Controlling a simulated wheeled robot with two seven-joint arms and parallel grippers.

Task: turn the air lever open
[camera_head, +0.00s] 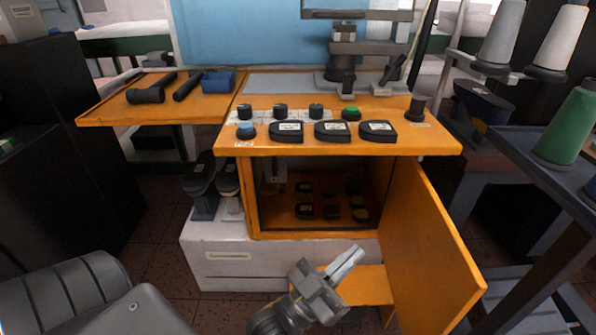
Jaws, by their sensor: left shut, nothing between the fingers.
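My left gripper (348,258) is low in the head view, in front of the orange cabinet and left of its open door. Its fingers are together and empty, pointing up and to the right. It appears apart from the bench. I cannot pick out the air lever for certain. A grey machine (341,60) stands on the back of the orange bench (436,138), with small parts too fine to tell apart. My right gripper is not in view.
The orange door (428,250) hangs open on the right. The cabinet and bench top hold several dark pieces. A blue bin (219,82) sits on the left side table (110,112). Thread cones stand on a rack (560,178) at right.

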